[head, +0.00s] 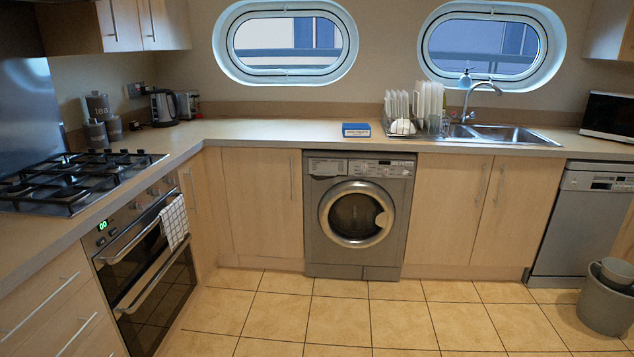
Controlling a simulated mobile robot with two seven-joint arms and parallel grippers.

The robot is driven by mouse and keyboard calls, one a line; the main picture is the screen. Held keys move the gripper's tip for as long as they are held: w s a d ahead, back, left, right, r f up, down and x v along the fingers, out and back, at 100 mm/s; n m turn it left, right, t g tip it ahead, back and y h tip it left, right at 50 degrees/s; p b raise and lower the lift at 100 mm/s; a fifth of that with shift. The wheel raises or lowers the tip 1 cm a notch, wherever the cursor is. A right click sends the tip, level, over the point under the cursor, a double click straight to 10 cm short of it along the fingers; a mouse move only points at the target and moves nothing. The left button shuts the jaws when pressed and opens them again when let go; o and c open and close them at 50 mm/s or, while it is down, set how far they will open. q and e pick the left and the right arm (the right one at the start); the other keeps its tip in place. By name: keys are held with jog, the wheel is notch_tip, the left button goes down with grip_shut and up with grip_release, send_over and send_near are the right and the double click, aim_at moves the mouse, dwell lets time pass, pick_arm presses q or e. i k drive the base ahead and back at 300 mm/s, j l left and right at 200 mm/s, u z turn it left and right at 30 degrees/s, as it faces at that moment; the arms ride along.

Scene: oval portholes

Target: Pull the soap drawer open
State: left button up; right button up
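The grey washing machine (359,215) stands under the counter in the middle of the head view. Its soap drawer (327,167) is at the top left of the front panel and looks flush with it, so it appears shut. The round door (356,214) below the panel is closed. Neither of my grippers is in view.
The tiled floor (330,320) in front of the machine is clear. A blue box (356,130) lies on the counter above it. An oven (148,262) with a hanging towel is at the left. A grey bin (606,303) and dishwasher (582,225) are at the right.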

aim_at(317, 165)
jog(key=i, duration=1.4)
jog(key=i+u, duration=0.2)
jog(key=i, duration=0.45)
jog(key=i+l+u, duration=0.2)
jog(key=i, duration=0.45)
jog(key=i+l+u, duration=0.25)
jog(key=i, duration=0.15)
jog(key=i+l+u, duration=0.25)
jog(key=i, duration=0.2)
